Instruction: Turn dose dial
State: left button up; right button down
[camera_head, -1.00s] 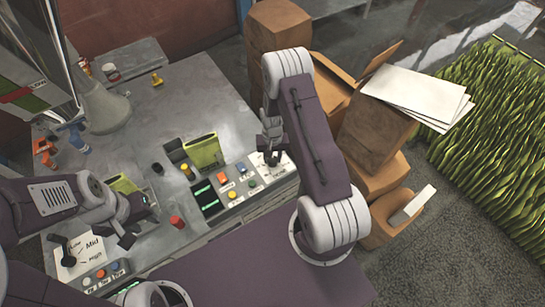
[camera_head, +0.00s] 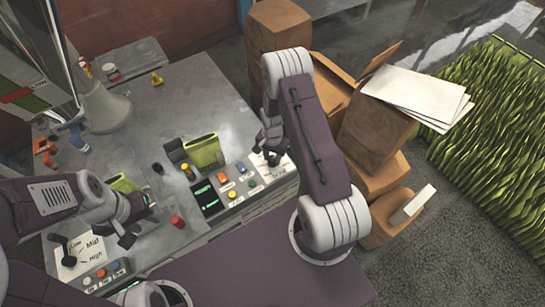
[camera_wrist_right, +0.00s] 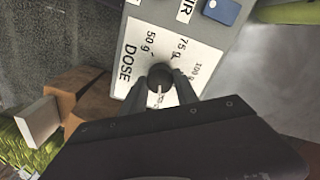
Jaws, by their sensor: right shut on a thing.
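The dose dial (camera_wrist_right: 160,78) is a dark round knob with a pale pointer line, in the middle of the right wrist view. It sits on a white label (camera_wrist_right: 130,60) reading DOSE with 50 g, 75 g and 100 g marks. My right gripper (camera_wrist_right: 161,88) has its two fingers around the knob, shut on it. In the head view my right gripper (camera_head: 271,158) is at the right end of the control panel and partly covers the label. My left gripper (camera_head: 138,222) hangs above the panel's left part; its finger gap is unclear.
A red knob (camera_head: 177,222) stands to the right of my left gripper. A lever with a Low, Mid, High label (camera_head: 82,254) is at the lower left. Colored buttons and a green-lit display (camera_head: 208,198) lie left of my right gripper. Brown boxes (camera_head: 375,130) stand at the right.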

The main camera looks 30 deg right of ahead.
aim_at(272, 159)
dwell(0.3)
jog(key=c, duration=0.9)
grip_release()
jog(key=shift+c, duration=0.2)
notch_tip(272, 159, up, 9)
